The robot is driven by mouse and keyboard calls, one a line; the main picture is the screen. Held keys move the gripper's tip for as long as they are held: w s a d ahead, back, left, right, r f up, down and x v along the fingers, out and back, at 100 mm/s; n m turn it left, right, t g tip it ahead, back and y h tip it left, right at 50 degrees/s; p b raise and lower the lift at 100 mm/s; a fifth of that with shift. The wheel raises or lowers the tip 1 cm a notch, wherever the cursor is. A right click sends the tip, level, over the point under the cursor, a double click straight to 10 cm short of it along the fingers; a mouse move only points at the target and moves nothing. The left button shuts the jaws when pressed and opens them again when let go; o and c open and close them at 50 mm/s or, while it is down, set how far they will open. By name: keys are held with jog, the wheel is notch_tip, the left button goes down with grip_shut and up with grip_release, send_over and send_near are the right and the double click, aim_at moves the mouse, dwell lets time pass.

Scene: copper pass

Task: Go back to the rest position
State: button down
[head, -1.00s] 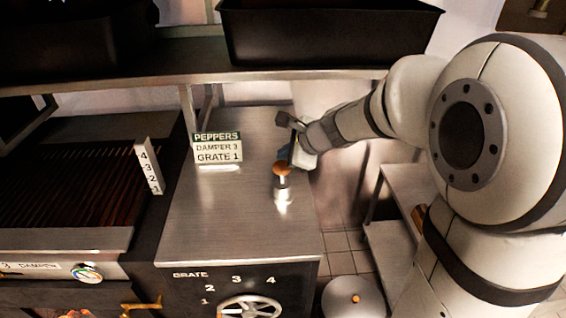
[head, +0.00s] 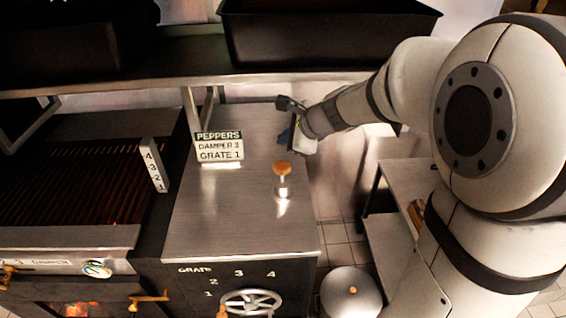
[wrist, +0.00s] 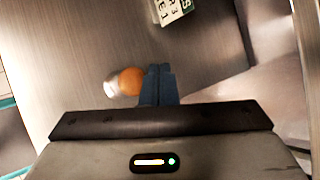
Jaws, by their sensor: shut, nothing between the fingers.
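My gripper (head: 285,136) is over the right edge of the steel counter (head: 215,220) in the head view, partly hidden by my own wrist. In the wrist view its blue fingers (wrist: 158,86) are together with nothing between them. An orange-topped knob (head: 282,168) on a short metal stem stands on the counter, nearer the camera than the gripper. The knob also shows in the wrist view (wrist: 130,81), just left of the fingertips; a small gap seems to lie between them.
A sign reading PEPPERS, DAMPER 3, GRATE 1 (head: 219,147) stands on the counter. The grill (head: 75,185) with a numbered scale (head: 154,165) is at left. A shelf (head: 180,76) with a black bin (head: 330,35) hangs above. A handwheel (head: 250,303) is on the front.

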dwell(0.4)
jog(key=shift+s+r+n, duration=0.1)
jog(key=shift+s+n, duration=0.2)
jog(key=shift+s, duration=0.05)
jog(key=s+d+n+g+h, duration=0.1)
jog(key=s+d+n+h, duration=0.2)
jog(key=s+n, duration=0.6)
jog(key=s+d+n+g+h, duration=0.2)
jog(key=s+d+n, duration=0.5)
jog(key=s, duration=0.7)
jog(key=shift+s+d+f+n+g+h, duration=0.2)
jog(key=shift+d+f+n+g+h, duration=0.3)
jog(key=shift+n, duration=0.5)
jog(key=shift+a, duration=0.2)
